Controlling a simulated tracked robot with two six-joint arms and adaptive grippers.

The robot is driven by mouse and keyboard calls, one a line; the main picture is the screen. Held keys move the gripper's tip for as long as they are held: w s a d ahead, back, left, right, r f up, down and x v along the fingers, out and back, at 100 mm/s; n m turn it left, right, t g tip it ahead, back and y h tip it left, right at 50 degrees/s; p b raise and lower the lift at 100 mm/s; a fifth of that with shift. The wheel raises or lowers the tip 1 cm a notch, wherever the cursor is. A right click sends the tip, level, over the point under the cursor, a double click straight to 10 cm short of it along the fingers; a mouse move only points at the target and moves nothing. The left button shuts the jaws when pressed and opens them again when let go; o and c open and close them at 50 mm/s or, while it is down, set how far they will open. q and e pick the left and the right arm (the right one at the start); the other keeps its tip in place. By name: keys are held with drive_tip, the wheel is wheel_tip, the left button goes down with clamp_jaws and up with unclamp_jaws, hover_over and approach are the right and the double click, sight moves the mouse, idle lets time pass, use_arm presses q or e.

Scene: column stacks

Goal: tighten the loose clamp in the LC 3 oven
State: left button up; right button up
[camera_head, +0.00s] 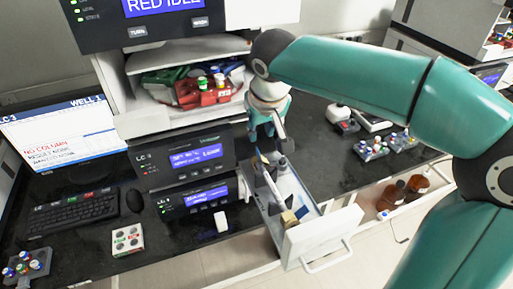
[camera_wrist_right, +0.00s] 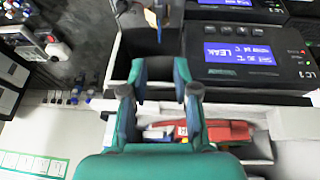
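The LC 3 oven tray (camera_head: 318,232) is pulled out like a drawer, with a white front and handle. In it are dark and grey fittings (camera_head: 283,164) and a tan block (camera_head: 290,216); I cannot tell which part is the loose clamp. My right gripper (camera_head: 270,138) points down over the tray's back end, partly hidden by its own wrist. In the right wrist view my right gripper (camera_wrist_right: 161,75) has its fingers apart with nothing between them. A thin part with a yellowish tag (camera_wrist_right: 152,18) lies beyond the fingertips. My left gripper is not in view.
The LC 3 modules (camera_head: 190,160) stand left of the tray, one display reading LEAK (camera_wrist_right: 238,52). A red bin (camera_head: 205,92) sits on the shelf above. A monitor (camera_head: 62,130), keyboard (camera_head: 75,212) and white vial rack (camera_head: 128,240) are left. Brown bottles (camera_head: 392,194) stand right.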

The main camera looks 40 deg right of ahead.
sight(257, 150)
drive_tip(key=p+x, duration=0.1)
drive_tip(key=x, duration=1)
drive_tip(key=shift+f, duration=0.15)
drive_tip(key=shift+c, duration=0.4)
clamp_jaws()
